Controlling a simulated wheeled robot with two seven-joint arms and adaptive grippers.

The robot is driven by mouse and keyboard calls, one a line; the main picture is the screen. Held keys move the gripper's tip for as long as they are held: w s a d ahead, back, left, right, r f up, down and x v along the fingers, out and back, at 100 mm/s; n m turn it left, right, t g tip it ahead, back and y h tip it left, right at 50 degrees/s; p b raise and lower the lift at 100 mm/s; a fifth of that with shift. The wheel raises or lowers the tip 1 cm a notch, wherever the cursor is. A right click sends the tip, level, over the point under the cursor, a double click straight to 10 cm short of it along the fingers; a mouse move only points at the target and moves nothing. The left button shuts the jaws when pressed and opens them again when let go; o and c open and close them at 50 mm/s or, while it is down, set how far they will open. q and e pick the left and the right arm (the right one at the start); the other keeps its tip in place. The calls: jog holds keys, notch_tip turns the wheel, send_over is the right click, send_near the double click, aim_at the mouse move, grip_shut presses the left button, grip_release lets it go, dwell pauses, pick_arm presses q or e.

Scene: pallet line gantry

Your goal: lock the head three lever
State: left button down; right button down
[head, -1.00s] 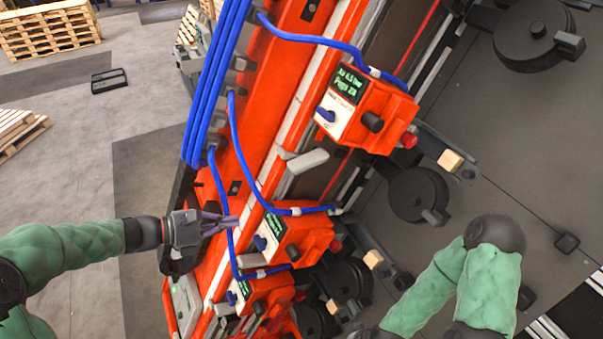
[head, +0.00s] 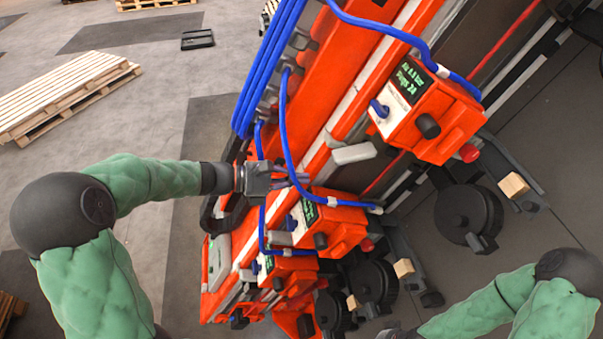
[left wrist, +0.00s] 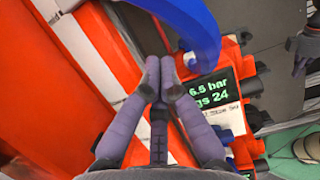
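Several orange heads with dark displays and blue knobs sit along the orange gantry beam (head: 318,150). The nearest is the upper head (head: 430,112); a middle head (head: 335,222) and a lower head (head: 283,268) follow. A grey lever (head: 352,153) lies on the beam by the upper head, and another (head: 280,238) by the middle head. I cannot tell which head is three. My left gripper (head: 300,179) is just above the middle head, beside a blue hose. In the left wrist view its fingertips (left wrist: 160,68) meet, empty, left of a display (left wrist: 212,95).
Blue hoses (head: 285,120) loop across the beam and heads, one close to my left fingers. Black round wheels (head: 468,213) and wooden blocks (head: 513,185) line the right side. A pallet (head: 65,95) lies on open floor at left.

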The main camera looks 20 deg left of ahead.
aim_at(354, 153)
pick_arm(q)
jog(key=p+x, duration=0.1)
jog(key=x, duration=0.7)
jog(key=r, duration=0.1)
jog(key=r+p, duration=0.1)
jog(key=shift+a+r, duration=0.3)
jog(key=shift+r, duration=0.05)
jog(key=shift+s+r+p, duration=0.25)
jog(key=shift+r+p, duration=0.25)
jog(key=shift+r, duration=0.15)
